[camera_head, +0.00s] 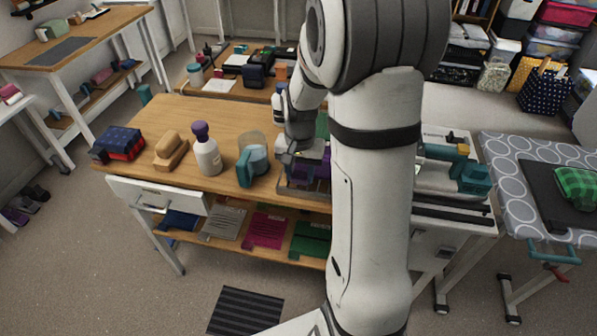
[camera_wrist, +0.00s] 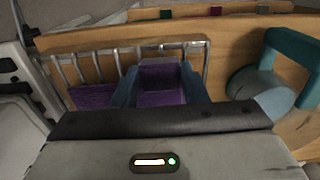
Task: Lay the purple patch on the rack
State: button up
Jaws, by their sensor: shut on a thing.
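The purple patch (camera_wrist: 162,98) is between the two blue-grey fingers of my gripper (camera_wrist: 160,90) in the wrist view, and the fingers are shut on it. More purple cloth (camera_wrist: 92,96) shows left of the left finger, within the rack; I cannot tell if it is the same piece. The wire rack (camera_wrist: 130,48) has upright bars and a top rail behind the patch. In the head view, my gripper (camera_head: 308,160) is low over the rack (camera_head: 287,187) at the wooden table's front. A bit of purple (camera_head: 324,168) shows there, partly hidden by my arm.
A teal-handled clear jug (camera_head: 257,160) stands just left of the rack, close to my gripper. A white bottle with a purple cap (camera_head: 207,158), a tan wooden block (camera_head: 171,151) and a dark blue and red bundle (camera_head: 121,142) stand farther left. The table's back left is clear.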

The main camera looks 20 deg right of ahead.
jog(key=o, duration=1)
notch_tip(320, 180, up, 11)
jog(key=s+a+n+t, duration=0.1)
jog(key=s+a+n, duration=0.1)
jog(key=s, duration=0.3)
jog(key=s+a+r+n, duration=0.1)
jog(key=s+a+n, duration=0.1)
jog(key=s, duration=0.4)
jog(key=s+a+r+n+t, duration=0.1)
jog(key=s+a+n, duration=0.1)
jog(key=s, duration=0.3)
jog(key=shift+s+a+n+t, duration=0.2)
jog(key=shift+a+n+t, duration=0.15)
jog(key=shift+a, duration=0.25)
